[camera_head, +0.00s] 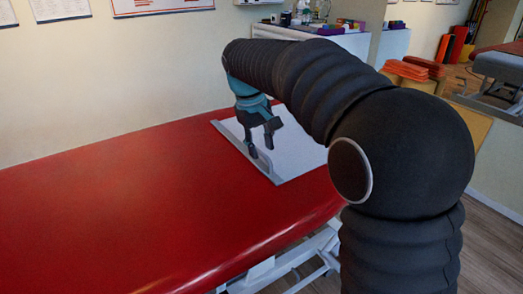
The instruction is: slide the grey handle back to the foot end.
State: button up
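A flat white board (296,150) with a grey edge lies on the red treatment table (110,205). The grey handle (263,162) is a low bar along the board's left edge. My gripper (262,150) points down over that edge, its two dark fingers visibly apart. One finger comes down at the handle and the other is a little to the right over the board. I cannot tell whether the fingers touch the handle or stand around it. My arm hides the far right part of the board.
The red table top is bare to the left of the board. A white counter (350,45) with small items stands behind at the wall. Orange stacked blocks (405,70) stand behind my arm at right. Wooden floor (490,240) shows at right.

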jog(key=shift+d+f, duration=0.1)
jog(key=shift+f, duration=0.4)
grip_shut()
